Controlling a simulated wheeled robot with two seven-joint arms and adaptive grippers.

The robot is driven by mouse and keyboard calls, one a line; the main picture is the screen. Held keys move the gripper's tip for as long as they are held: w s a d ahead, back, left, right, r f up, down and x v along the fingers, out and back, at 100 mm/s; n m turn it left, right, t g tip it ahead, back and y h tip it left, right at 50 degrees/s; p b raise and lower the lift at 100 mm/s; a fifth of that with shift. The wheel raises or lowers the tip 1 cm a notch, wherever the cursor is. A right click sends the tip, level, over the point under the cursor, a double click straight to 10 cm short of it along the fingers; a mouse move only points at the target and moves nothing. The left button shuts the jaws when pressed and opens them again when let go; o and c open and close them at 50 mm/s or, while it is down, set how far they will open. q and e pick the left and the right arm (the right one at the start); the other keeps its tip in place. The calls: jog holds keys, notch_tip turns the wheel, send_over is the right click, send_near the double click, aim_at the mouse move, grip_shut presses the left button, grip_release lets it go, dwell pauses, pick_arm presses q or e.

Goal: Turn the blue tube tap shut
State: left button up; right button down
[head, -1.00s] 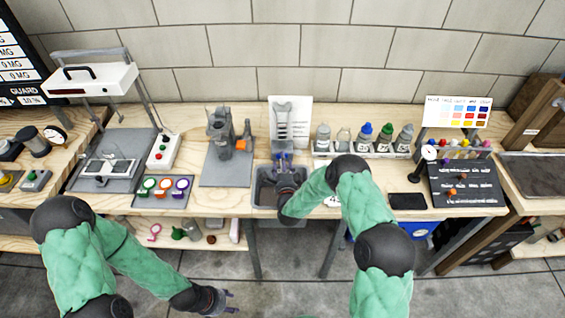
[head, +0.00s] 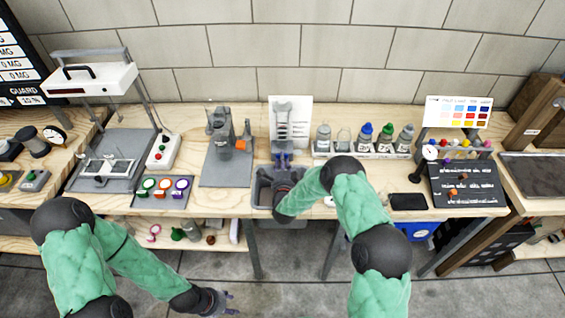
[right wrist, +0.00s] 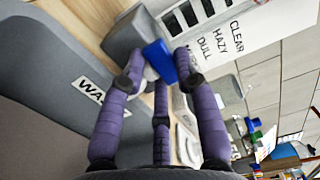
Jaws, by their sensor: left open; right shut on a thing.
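The blue tap (right wrist: 158,56) shows in the right wrist view as a small blue block beside a grey housing (right wrist: 128,32). The purple fingers of my right gripper (right wrist: 157,72) are closed around it, with a pale piece partly visible between them. In the head view my right gripper (head: 284,166) reaches over the grey bin (head: 261,196), below the card with the wrench-like shape (head: 291,118); the tap is mostly hidden there. How far the tap is turned cannot be told. My left gripper (head: 228,301) is open and empty, low in front of the bench.
A rack (head: 362,152) with several capped bottles stands right of the tap. A grey stand (head: 226,170) with an orange part is at its left. A black slab (head: 408,202) lies on the bench at the right. The bin wall in the wrist view carries a label (right wrist: 92,92).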

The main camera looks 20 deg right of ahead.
jog(key=shift+m+h, duration=0.3)
jog(key=shift+h, duration=0.1)
jog(key=c, duration=0.9)
grip_release()
jog(key=shift+a, duration=0.1)
jog(key=v, duration=1.2)
